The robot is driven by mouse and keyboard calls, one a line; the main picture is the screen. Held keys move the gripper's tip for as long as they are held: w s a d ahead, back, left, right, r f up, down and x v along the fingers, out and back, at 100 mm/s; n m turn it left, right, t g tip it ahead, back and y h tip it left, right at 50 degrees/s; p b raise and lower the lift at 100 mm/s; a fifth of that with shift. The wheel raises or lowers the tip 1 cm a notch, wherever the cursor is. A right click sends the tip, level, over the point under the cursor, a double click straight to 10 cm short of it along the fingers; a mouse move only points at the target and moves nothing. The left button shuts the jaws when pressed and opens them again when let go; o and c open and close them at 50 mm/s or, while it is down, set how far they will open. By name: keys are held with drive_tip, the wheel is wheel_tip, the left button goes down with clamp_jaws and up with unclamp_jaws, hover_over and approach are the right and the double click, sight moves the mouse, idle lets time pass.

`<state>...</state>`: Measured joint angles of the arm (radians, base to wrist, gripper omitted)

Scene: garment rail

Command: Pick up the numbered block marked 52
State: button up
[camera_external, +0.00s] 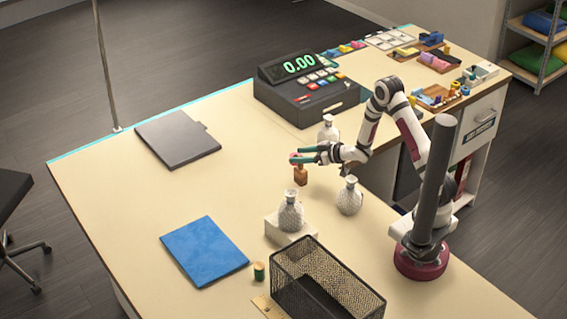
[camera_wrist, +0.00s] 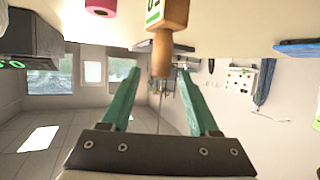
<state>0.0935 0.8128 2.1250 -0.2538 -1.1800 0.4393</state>
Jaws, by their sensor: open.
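A small brown wooden block with a peg-like top (camera_external: 300,175) stands on the table just below my gripper (camera_external: 305,155). In the wrist view the block (camera_wrist: 172,14) is at the top edge, cut off by the frame, with its peg pointing down the picture. A green-and-white label shows on it, but I cannot read the number. My gripper (camera_wrist: 155,72) is open, its green fingers apart and empty. The peg's end appears between the fingertips; I cannot tell whether the fingers are at its depth.
A pink spool (camera_wrist: 101,6) is beside the block. White textured bottles stand nearby, one (camera_external: 349,197) to the right and one (camera_external: 291,212) on a white stand. A cash register (camera_external: 305,88) is behind, a mesh basket (camera_external: 327,283) in front. The table's left is mostly free around a blue pad (camera_external: 204,251).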

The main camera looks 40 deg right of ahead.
wheel_tip(320, 180, down, 2)
drive_tip(key=shift+w+a+f, duration=0.1)
drive_tip(key=shift+w, duration=0.05)
drive_tip(key=x, duration=0.2)
drive_tip(key=shift+w+a, duration=0.1)
drive_tip(key=shift+w, duration=0.2)
clamp_jaws()
idle(0.9)
